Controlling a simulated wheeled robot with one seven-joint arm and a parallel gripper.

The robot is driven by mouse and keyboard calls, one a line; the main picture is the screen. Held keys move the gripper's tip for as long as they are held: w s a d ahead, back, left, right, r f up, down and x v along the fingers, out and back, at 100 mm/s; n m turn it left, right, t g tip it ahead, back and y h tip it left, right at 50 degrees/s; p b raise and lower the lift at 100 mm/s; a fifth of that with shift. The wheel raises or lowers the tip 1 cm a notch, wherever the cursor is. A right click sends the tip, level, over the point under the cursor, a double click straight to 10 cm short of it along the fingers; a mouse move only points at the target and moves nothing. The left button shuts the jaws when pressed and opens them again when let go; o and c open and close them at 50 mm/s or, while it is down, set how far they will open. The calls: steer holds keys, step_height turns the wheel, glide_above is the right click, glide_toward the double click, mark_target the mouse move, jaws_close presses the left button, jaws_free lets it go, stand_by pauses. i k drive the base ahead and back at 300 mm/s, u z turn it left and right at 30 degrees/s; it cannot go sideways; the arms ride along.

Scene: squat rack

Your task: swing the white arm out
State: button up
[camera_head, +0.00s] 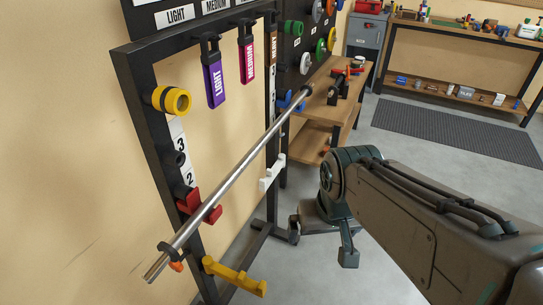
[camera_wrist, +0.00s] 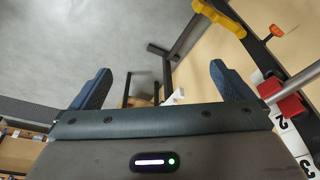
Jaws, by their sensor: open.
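The white arm (camera_head: 272,173) is a short white piece on the far upright of the black squat rack (camera_head: 133,95), below the steel bar. In the wrist view a small white piece, probably the same arm (camera_wrist: 175,97), shows beyond my palm, between the fingers and partly hidden. My gripper (camera_wrist: 158,70) is open and empty, with its two blue-grey fingers spread wide. In the head view my gripper is right of the rack and nearer to me than the white arm, apart from it.
A steel bar (camera_head: 232,178) runs along the rack past a red holder (camera_head: 187,202). A yellow arm (camera_head: 234,277) sticks out low on the near upright. A wooden bench (camera_head: 318,126) stands behind the rack. Grey floor (camera_head: 385,145) is open to the right.

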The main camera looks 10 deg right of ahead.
mark_target(264, 184)
steer(key=k, duration=0.6)
steer(key=z, duration=0.75)
steer(key=i, duration=0.6)
steer(key=z, duration=0.55)
steer(key=i, duration=0.6)
steer(key=u, duration=0.8)
steer(key=i, duration=0.55)
steer(key=u, duration=0.65)
